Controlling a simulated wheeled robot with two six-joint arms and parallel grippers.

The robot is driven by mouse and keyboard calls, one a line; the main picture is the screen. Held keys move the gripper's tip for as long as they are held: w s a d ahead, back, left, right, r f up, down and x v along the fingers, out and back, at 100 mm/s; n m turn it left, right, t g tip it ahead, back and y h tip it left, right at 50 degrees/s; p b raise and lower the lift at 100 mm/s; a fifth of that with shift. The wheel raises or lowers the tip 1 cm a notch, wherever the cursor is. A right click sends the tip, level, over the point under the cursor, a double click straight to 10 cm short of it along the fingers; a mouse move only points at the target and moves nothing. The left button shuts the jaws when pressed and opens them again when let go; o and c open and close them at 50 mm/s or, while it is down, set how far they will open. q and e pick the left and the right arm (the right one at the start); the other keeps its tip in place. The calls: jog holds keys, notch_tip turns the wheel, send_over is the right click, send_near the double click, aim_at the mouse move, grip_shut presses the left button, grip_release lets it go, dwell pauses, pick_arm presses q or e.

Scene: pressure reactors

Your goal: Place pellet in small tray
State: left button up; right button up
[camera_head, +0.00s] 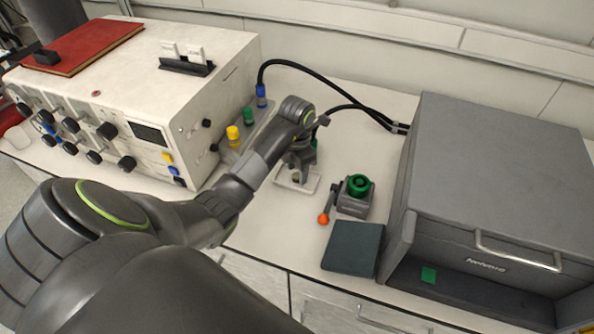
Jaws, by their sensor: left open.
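My left gripper (298,172) reaches in from the left and points down over a small pale tray (313,185) on the white bench. The jaws are open and sit over or just inside the tray; I cannot tell whether they touch it. The gripper and wrist hide part of the tray. I cannot make out a pellet; it may be hidden by the gripper or too small to see. My right gripper is not in view.
A small grey device with a green ring (359,186) and an orange-tipped lever (323,218) stands right of the tray. A dark flat plate (352,248) adjoins a large grey box (500,170). A cream control unit (150,75) stands left; black cables run behind.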

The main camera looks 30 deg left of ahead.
aim_at(297, 176)
pick_arm(q)
notch_tip(297, 176, up, 2)
jog(key=shift+w, duration=0.1)
notch_tip(297, 176, up, 9)
jog(key=p, duration=0.7)
